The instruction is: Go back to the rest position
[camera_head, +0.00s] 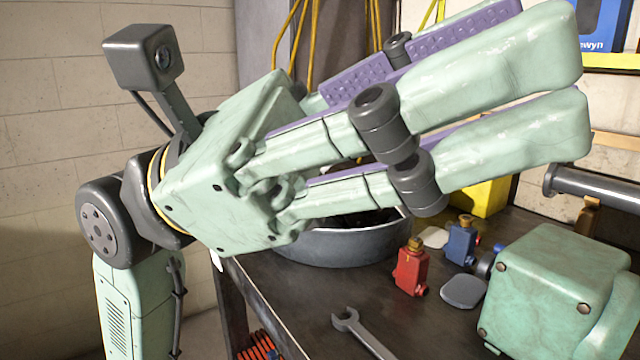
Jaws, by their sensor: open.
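My gripper (535,95) is large in the head view, raised above the dark workbench and reaching from the left toward the upper right. Its pale green fingers with purple inner pads are apart, and nothing shows between them. My wrist and its small camera are at the left. A red motor (410,268) with a brass top stands on the bench below the fingers. A blue motor (461,241) stands to its right and a little farther back. My gripper touches neither.
A round grey pan (335,245) sits on the bench (300,305), partly hidden behind my gripper. A wrench (360,335) lies near the front. Grey discs (463,291) lie by the motors. A green boxy machine (540,290) fills the right. A yellow box (490,198) stands behind.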

